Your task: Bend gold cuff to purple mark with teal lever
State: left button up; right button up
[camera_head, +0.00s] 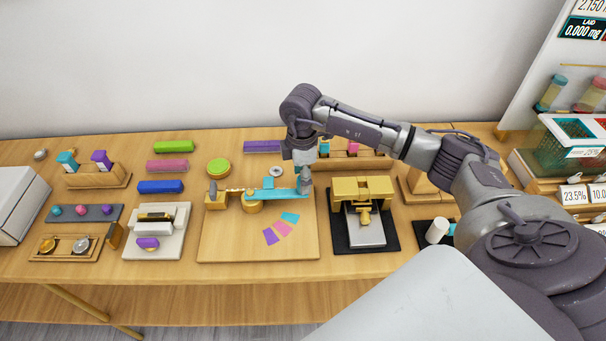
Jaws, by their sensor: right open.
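The teal lever (280,194) lies across a wooden board (225,243), from a round gold post (252,206) toward the right. My right gripper (305,190) reaches down at the lever's right end and is open. Its fingers are small here, and I cannot tell whether they touch the lever. A gold piece, apparently the cuff (235,190), runs between the gold block (215,200) on the left and the post. On the board in front are a teal mark (290,217), a pink mark (281,227) and the purple mark (270,236). My left gripper is not in view.
A gold press (363,188) on a black mat stands right of the board. A white stand (156,245) with a purple piece is on the left. Green (173,146), pink (167,165) and blue (160,187) bars lie behind it. The board's front is clear.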

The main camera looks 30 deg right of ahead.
jog(key=shift+f, duration=0.95)
